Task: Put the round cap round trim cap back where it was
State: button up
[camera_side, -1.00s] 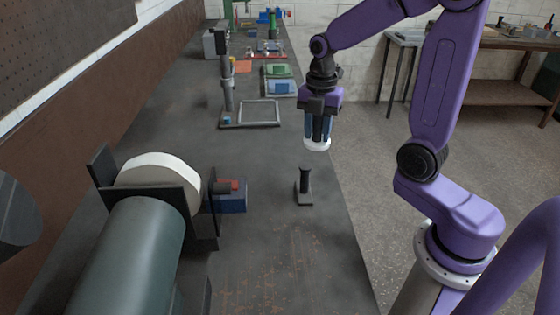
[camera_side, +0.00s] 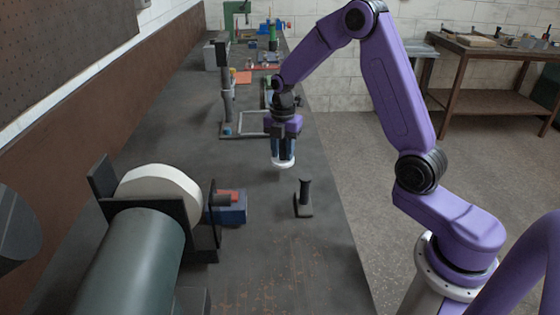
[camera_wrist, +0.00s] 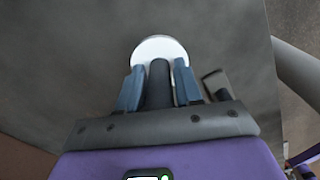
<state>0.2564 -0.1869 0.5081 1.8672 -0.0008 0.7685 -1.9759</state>
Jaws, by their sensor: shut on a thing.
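My gripper (camera_side: 283,152) is shut on the round trim cap (camera_side: 283,163), a white disc held below the fingertips. The cap is above the dark bench, apart from it. In the wrist view the cap (camera_wrist: 160,49) shows as a white round beyond the two blue fingers, with a dark upright piece between them. A short dark post on a small base (camera_side: 304,198) stands on the bench in front and to the right of my gripper. It shows partly in the wrist view (camera_wrist: 215,82) at the right of the fingers.
A bench grinder with a pale wheel (camera_side: 165,185) stands at the left front, with a blue box (camera_side: 230,212) beside it. A stand with a grey frame base (camera_side: 252,124) is behind my gripper. The bench (camera_side: 275,265) is clear in front.

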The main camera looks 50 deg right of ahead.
aim_at(280, 161)
jog(key=shift+w+f, duration=0.35)
jog(key=shift+f, duration=0.05)
jog(key=shift+w+f, duration=0.2)
jog(key=shift+f, duration=1.55)
jog(key=shift+f, duration=0.2)
jog(key=o, duration=1.1)
jog(key=shift+r, duration=0.15)
